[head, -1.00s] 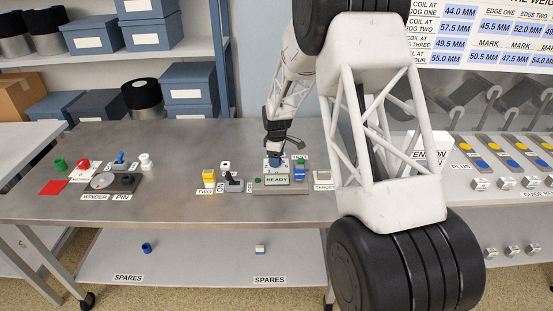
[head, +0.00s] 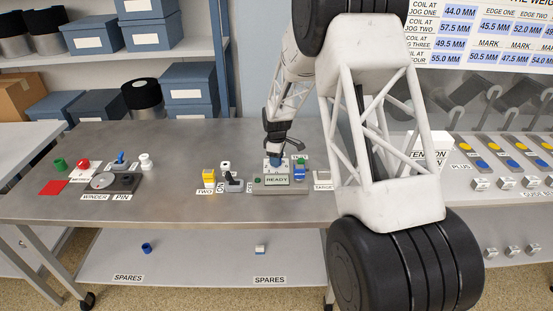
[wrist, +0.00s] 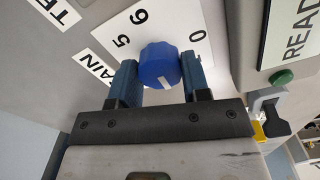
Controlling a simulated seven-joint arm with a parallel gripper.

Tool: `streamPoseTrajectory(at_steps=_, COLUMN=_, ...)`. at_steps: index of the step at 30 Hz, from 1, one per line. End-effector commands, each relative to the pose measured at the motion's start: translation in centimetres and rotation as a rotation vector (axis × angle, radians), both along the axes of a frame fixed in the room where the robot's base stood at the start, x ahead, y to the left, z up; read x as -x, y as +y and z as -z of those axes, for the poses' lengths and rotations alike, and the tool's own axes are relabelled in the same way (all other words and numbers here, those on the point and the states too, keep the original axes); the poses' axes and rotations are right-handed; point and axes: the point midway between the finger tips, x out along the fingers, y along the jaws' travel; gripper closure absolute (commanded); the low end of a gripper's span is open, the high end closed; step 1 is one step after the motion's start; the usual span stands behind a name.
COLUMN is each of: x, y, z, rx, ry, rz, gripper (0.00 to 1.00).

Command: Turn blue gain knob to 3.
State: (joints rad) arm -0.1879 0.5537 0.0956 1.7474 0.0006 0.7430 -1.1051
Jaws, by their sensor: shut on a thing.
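The blue gain knob (wrist: 158,64) sits on a white dial plate (wrist: 115,28) in the wrist view. A white pointer mark on the knob faces the lower right, towards my gripper's body. The numerals 5, 6 and 0 show around the knob; the rest of the dial, including any 3, is hidden. My gripper (wrist: 160,72) is shut on the knob, one finger on each side. In the head view my gripper (head: 277,150) reaches down onto the knob (head: 276,161), behind the READY sign (head: 277,180).
A green button (wrist: 282,77) sits beside the READY sign in the wrist view. In the head view, a black lever (head: 232,178) and a yellow block (head: 208,176) stand left of the panel. The steel bench (head: 165,212) has clear room at its front.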

Motion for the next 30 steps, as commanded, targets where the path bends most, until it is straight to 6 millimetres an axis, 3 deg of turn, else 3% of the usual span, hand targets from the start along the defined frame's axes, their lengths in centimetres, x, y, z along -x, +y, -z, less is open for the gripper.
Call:
streamPoseTrajectory(at_steps=11, x=-0.03, y=0.01, z=-0.03, rx=0.001, ry=0.0, rz=0.167, gripper=0.81)
streamPoseTrajectory(at_steps=30, x=-0.04, y=0.04, z=-0.06, rx=0.0, ry=0.001, rz=0.665, gripper=0.81)
